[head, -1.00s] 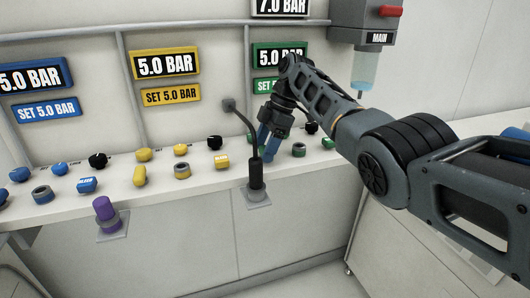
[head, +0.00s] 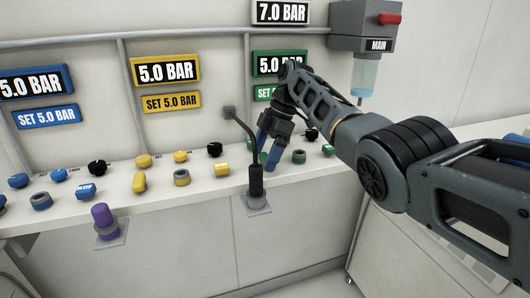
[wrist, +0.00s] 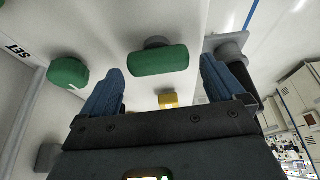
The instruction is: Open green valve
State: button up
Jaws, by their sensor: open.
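The green valve is the long rounded green handle on a grey stem (wrist: 158,61) in the wrist view. It lies between and just beyond my fingertips, and I see no contact. In the head view only a small green part (head: 263,157) shows behind my fingers, so most of it is hidden. My gripper (head: 268,152) has blue fingers, is open and empty, and is low over the green section of the bench. It also shows in the wrist view (wrist: 161,70).
A round green knob (wrist: 68,72) sits beside the valve near the SET label. A green-and-grey ring (head: 298,156) is right of my gripper. Blue and yellow controls (head: 139,182) line the left.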

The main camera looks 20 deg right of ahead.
jog(key=v, duration=0.7)
jog(key=shift+r+b, duration=0.3)
jog(key=shift+r, duration=0.05)
jog(key=shift+s+d+f, duration=0.1)
jog(key=shift+d, duration=0.05)
